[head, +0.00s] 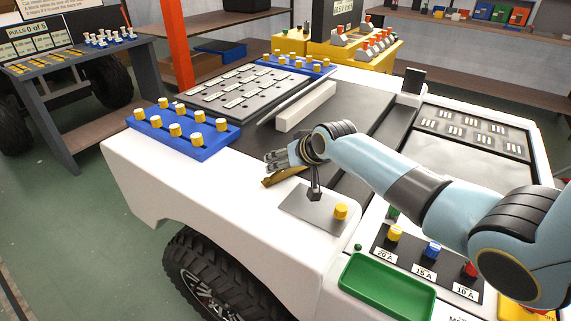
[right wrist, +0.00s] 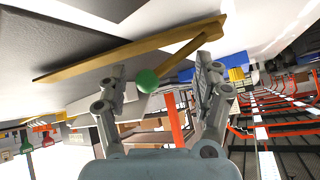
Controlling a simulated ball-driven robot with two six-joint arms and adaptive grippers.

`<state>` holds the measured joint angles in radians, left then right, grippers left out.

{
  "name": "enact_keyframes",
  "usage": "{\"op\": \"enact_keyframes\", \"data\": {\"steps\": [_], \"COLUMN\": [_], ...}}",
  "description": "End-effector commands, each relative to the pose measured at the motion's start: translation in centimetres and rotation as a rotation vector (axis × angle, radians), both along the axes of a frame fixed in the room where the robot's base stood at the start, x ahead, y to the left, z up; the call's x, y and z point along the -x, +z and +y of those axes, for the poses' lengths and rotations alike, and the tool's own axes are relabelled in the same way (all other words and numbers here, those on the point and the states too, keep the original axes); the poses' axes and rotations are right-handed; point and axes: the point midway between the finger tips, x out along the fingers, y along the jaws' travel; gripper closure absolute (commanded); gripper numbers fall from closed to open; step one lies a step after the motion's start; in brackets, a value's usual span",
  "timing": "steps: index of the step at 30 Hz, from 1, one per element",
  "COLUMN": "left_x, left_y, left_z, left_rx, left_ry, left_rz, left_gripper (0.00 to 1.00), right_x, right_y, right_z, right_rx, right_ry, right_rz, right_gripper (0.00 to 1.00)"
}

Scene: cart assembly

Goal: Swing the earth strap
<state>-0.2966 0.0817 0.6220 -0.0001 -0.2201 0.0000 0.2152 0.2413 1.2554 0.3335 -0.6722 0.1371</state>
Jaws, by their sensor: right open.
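The brass-coloured strap (head: 285,176) lies on the cart top near its front edge, mostly behind my right gripper (head: 276,159) in the head view. In the right wrist view the strap (right wrist: 130,50) is a long flat bar. A brass rod (right wrist: 187,57) runs from near its right end toward a green ball (right wrist: 147,80). My right gripper (right wrist: 161,70) is open, and the ball shows between its fingers, nearer the left one. I cannot tell whether either finger touches it. My left gripper is not in view.
A grey plate (head: 305,207) with a dark upright post (head: 315,183) and a yellow knob (head: 341,211) is beside the strap. A blue block (head: 205,146) with yellow pegs stands to the left, a white bar (head: 306,106) behind. A green tray (head: 390,290) is at the front right.

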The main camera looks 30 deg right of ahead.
Motion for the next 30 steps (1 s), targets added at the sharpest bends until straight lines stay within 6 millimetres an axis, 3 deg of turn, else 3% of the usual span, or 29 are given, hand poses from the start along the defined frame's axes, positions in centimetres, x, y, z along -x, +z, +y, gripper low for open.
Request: {"op": "enact_keyframes", "data": {"steps": [3,10,25,30], "left_x": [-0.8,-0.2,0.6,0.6], "left_y": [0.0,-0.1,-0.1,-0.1], "left_z": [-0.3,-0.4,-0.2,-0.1], "left_rx": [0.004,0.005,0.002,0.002], "left_ry": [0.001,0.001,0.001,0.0], "left_rz": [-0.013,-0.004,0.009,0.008], "left_gripper": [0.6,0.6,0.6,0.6], "right_x": [-0.3,-0.3,-0.2,-0.1], "right_y": [-0.2,-0.2,-0.3,-0.4], "right_z": [0.0,0.0,0.0,0.0], "right_rx": [0.0,0.001,0.003,0.005], "right_ry": [0.0,0.001,0.001,0.002], "right_rz": [0.0,0.0,0.003,0.006], "right_gripper": [0.32,0.34,0.99,1.0]}}
